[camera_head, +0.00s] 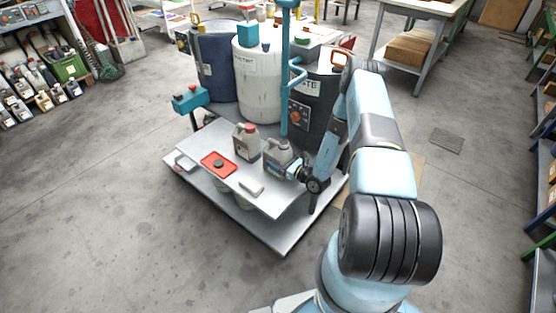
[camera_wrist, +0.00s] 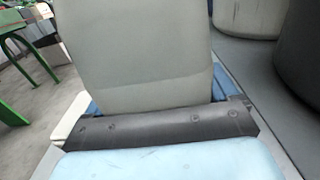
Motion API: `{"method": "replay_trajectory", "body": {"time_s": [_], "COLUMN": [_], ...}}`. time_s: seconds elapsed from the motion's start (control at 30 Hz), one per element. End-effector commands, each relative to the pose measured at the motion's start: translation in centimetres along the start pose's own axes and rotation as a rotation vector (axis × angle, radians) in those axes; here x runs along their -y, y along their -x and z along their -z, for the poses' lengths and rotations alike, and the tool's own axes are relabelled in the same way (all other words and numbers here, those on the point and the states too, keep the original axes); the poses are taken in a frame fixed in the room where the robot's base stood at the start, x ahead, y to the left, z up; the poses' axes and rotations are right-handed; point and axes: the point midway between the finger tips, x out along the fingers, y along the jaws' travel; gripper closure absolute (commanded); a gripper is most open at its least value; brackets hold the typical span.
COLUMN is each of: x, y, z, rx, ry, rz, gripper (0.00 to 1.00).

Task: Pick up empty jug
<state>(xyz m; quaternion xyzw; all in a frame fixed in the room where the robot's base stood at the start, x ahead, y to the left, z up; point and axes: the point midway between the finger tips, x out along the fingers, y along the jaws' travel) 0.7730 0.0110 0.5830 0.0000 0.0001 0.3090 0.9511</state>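Two grey jugs stand upright on the metal cart's shelf in the head view. The left jug (camera_head: 246,143) has a red cap and a dark label. The right jug (camera_head: 274,154) is right beside my gripper (camera_head: 292,170), which reaches it from the right. In the wrist view a plain grey jug face (camera_wrist: 145,55) fills the middle, very close to my gripper (camera_wrist: 160,105). Blue gripper parts show at both sides of its lower end. The fingertips are hidden behind the jug, so I cannot tell whether they grip it. Neither view shows whether the jug is empty.
The cart shelf (camera_head: 225,183) also holds a red tray (camera_head: 212,160) with a dark round piece and a small white block (camera_head: 251,187). A dark blue drum (camera_head: 217,65), a white drum (camera_head: 258,85) and a black drum (camera_head: 312,110) stand behind. A blue post (camera_head: 285,75) rises near the jugs.

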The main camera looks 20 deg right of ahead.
Motion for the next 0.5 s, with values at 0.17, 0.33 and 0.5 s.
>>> {"method": "replay_trajectory", "body": {"time_s": [0.17,0.33,0.5], "x": [0.00,0.00,0.00], "y": [0.02,0.02,0.02], "z": [0.00,0.00,0.00], "rx": [0.000,0.000,0.000], "ry": [0.000,0.000,0.000], "rz": [0.000,0.000,0.000], "gripper": [0.31,0.47,0.47]}}
